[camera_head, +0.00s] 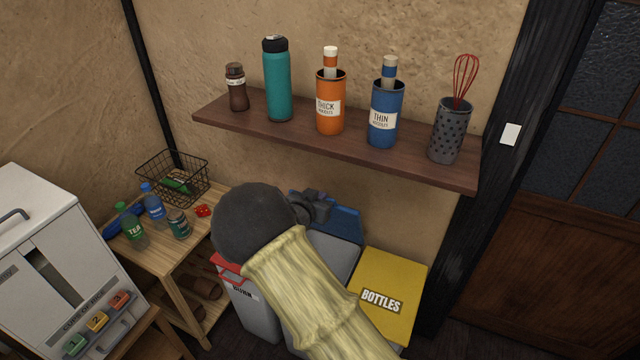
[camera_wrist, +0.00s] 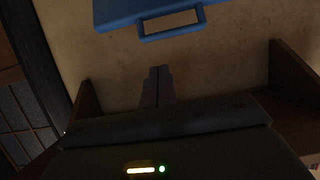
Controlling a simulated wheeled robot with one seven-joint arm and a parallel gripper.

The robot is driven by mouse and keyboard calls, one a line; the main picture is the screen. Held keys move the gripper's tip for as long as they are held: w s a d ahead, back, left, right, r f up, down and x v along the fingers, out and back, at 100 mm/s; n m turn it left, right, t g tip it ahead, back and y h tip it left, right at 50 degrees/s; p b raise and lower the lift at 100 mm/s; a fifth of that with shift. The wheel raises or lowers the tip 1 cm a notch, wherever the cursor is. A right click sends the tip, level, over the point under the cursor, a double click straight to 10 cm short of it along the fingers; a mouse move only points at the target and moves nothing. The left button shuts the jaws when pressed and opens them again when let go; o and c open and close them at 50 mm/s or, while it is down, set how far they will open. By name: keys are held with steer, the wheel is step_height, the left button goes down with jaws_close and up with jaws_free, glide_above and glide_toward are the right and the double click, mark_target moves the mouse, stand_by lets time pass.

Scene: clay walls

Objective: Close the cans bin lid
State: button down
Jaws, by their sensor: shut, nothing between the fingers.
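A blue bin lid (camera_head: 345,222) is raised against the wall between the red-edged bin and the yellow lid. No cans label can be read on it. In the wrist view, the blue lid (camera_wrist: 120,14) with its handle frame shows at the top, beyond the fingertips. My gripper (camera_head: 322,208) is shut and empty, in front of the lid in the head view; I cannot tell whether it touches there. In the wrist view, my shut fingers (camera_wrist: 158,72) are apart from the lid in the picture. My arm hides much of the middle bin.
A wooden shelf (camera_head: 340,150) with bottles, canisters and a whisk holder hangs above my gripper. A yellow bottles lid (camera_head: 398,285) lies flat at right. A red-edged bin (camera_head: 250,310) stands at left, beside a small table (camera_head: 165,258) holding bottles and a wire basket (camera_head: 172,172).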

steer(key=a, duration=0.1)
steer(key=a+r+t, duration=0.1)
steer(key=shift+a+r+h, duration=0.1)
steer(key=shift+a+h, duration=0.2)
steer(key=shift+w, duration=0.15)
steer(key=p+x, duration=0.2)
steer(key=x, duration=0.7)
steer(key=shift+w+d, duration=0.1)
steer(key=shift+d, duration=0.1)
steer(key=shift+a+f, duration=0.1)
steer(key=shift+f, duration=0.15)
steer(key=shift+s+a+f+p, duration=0.2)
steer(key=shift+s+f+p, duration=0.15)
steer(key=shift+s, duration=0.25)
steer(key=shift+s+a+f+p, duration=0.2)
steer(key=shift+s+f, duration=0.25)
steer(key=shift+s, duration=0.1)
steer(key=shift+s+f, duration=0.2)
steer(key=shift+f, duration=0.05)
steer(key=shift+f, duration=0.1)
